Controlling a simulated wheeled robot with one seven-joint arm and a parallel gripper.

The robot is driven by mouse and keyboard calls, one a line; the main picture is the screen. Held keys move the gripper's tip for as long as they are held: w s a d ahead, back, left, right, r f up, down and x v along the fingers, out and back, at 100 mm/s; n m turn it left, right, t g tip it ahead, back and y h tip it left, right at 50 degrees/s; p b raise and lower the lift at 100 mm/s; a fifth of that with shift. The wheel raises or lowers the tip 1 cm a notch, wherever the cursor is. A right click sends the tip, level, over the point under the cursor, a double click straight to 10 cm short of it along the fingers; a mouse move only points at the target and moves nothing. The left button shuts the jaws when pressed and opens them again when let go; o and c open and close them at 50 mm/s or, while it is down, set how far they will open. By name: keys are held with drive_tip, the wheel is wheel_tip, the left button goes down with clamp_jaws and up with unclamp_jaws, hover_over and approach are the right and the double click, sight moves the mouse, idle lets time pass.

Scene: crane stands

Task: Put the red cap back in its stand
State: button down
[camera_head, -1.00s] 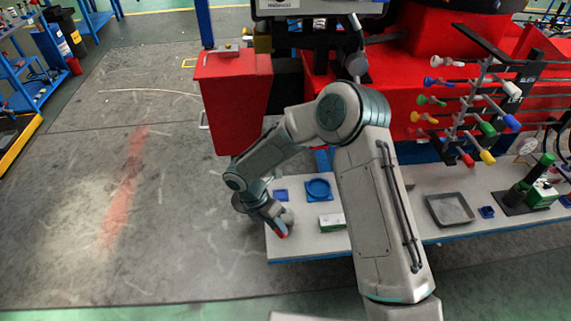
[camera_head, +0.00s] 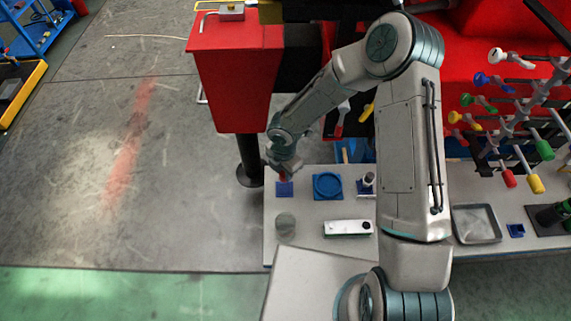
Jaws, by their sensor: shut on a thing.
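The red cap (camera_head: 282,177) shows as a small red patch under my gripper (camera_head: 282,172), in the head view at the left end of the light worktop. My gripper points down and is shut on the cap; its fingers and the arm's wrist hide most of it. A small flat blue square (camera_head: 284,189) lies directly below the cap and looks like its stand. I cannot tell whether the cap touches it or hangs just above.
A grey round container (camera_head: 285,226) stands nearer me on the worktop (camera_head: 306,245). A red cabinet (camera_head: 235,80) rises behind; a grey tray (camera_head: 476,224) is farther right.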

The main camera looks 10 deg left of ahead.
drive_tip(key=shift+r, duration=0.15)
drive_tip(key=b, duration=0.5)
hover_over(284, 189)
wheel_tip(284, 189, down, 6)
drive_tip(key=shift+r, duration=0.1)
idle(0.7)
drive_tip(key=shift+f+b, duration=0.75)
drive_tip(key=shift+b, duration=0.1)
drive_tip(key=c, duration=1)
unclamp_jaws()
drive_tip(key=shift+c, duration=0.2)
drive_tip(key=shift+r+p, duration=2)
drive_tip(key=shift+r, duration=0.6)
